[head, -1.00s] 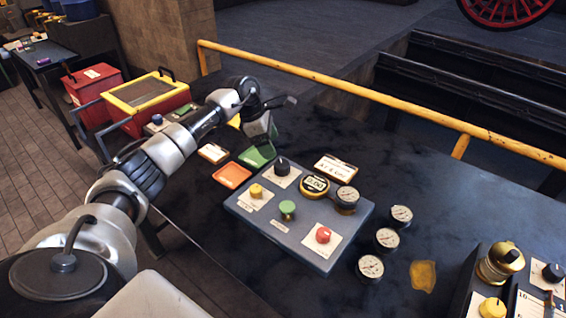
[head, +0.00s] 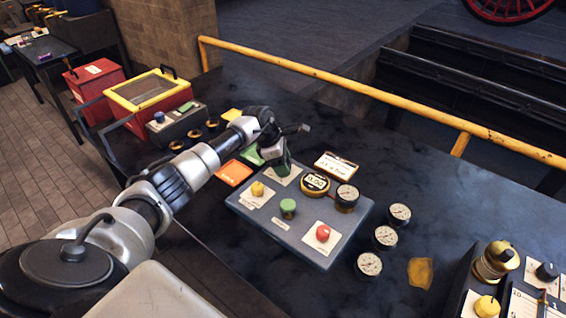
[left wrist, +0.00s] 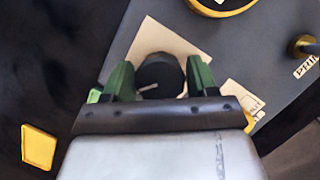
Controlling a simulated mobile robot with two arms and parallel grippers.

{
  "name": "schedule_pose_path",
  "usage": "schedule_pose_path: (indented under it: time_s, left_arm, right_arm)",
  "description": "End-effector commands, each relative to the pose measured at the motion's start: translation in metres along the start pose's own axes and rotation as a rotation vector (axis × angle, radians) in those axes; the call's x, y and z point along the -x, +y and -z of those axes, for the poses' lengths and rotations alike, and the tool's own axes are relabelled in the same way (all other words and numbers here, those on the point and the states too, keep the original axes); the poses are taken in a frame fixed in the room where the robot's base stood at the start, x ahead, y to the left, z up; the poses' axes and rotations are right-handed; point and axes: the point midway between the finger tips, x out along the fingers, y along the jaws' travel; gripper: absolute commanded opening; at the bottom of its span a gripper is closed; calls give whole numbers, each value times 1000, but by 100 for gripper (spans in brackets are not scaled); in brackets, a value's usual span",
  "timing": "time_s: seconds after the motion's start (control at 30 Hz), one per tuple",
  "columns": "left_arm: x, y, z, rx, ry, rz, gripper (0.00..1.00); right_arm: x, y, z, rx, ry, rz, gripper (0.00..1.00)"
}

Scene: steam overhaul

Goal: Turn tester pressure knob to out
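The tester is a blue-grey panel (head: 262,222) on the dark bench, with several knobs and round gauges. Its black knob (left wrist: 160,76) sits on a pale label plate in the left wrist view, with a white pointer line aimed to the left. In the left wrist view the green fingers of the left gripper (left wrist: 160,80) stand apart, one on each side of the knob. Contact with the knob cannot be told. The knob's label is not readable. My right gripper is not in view.
The panel also bears a yellow knob (head: 257,188), a green knob (head: 288,206), a red knob (head: 323,233) and a yellow-ringed display (head: 315,183). Loose gauges (head: 385,237) lie to its right. A yellow rail (head: 340,87) runs behind the bench.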

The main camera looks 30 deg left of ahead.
Motion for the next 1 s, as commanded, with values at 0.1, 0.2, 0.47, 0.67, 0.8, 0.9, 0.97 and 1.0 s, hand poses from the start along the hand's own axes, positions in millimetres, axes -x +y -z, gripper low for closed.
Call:
schedule_pose_path:
  time_s: [0.1, 0.2, 0.47, 0.67, 0.8, 0.9, 0.97, 1.0]
  left_arm:
    - [0, 0, 0, 0, 0, 0, 39]
    - [0, 0, 0, 0, 0, 0, 27]
    - [1, 0, 0, 28, 0, -12, 27]
    - [1, 0, 1, 115, 2, -48, 27]
    - [1, 0, 1, 216, 1, -90, 27]
    - [1, 0, 0, 300, 1, -125, 27]
    - [2, 0, 0, 352, 1, -148, 27]
    - [2, 0, 0, 386, 1, -162, 27]
  right_arm:
    - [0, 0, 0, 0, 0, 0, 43]
    - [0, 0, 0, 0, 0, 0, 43]
    - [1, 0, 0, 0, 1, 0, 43]
    - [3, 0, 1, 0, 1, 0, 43]
    - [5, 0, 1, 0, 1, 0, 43]
    - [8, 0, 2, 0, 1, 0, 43]
    - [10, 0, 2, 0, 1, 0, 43]
    - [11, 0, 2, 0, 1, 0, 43]
